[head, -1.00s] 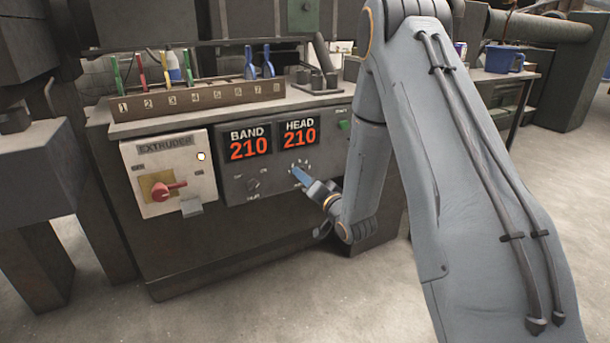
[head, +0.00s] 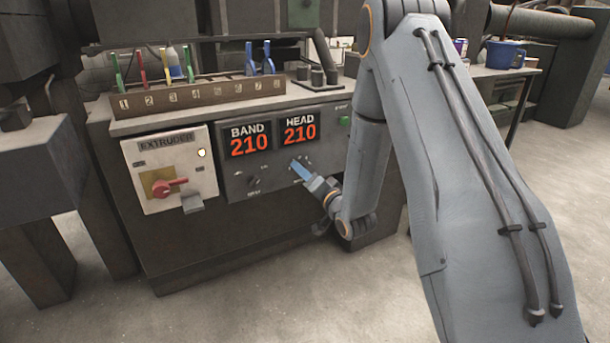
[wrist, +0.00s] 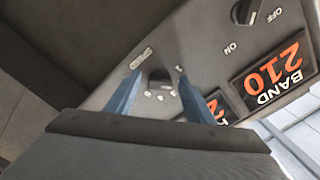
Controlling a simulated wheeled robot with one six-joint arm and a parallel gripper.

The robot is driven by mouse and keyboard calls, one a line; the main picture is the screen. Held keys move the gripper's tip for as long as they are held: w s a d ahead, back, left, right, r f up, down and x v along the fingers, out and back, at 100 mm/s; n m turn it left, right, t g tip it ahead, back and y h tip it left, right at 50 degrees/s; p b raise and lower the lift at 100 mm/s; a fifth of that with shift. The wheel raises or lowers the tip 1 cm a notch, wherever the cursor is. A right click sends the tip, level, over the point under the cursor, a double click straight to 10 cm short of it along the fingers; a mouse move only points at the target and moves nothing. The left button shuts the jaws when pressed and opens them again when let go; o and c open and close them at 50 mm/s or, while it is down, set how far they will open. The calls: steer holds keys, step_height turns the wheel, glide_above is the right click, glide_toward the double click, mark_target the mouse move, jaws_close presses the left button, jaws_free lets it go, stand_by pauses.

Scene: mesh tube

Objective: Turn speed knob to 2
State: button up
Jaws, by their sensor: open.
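A dark round knob (wrist: 159,80) with pale marks around it sits on the grey control panel. In the wrist view it lies between the two blue fingers of my gripper (wrist: 160,74), with gaps at both sides. The gripper is open and holds nothing. Contact with the knob cannot be told. In the head view my gripper (head: 295,165) is at the panel below the HEAD display, and its fingers hide most of this knob.
A second knob (head: 254,182) with ON and OFF marks is left of my gripper. BAND (head: 249,139) and HEAD (head: 299,129) displays read 210. A red switch (head: 170,187) is further left. A numbered tool rack (head: 200,95) stands above the panel.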

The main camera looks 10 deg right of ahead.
steer(key=p+v, duration=0.1)
steer(key=v, duration=0.7)
steer(key=shift+w, duration=0.1)
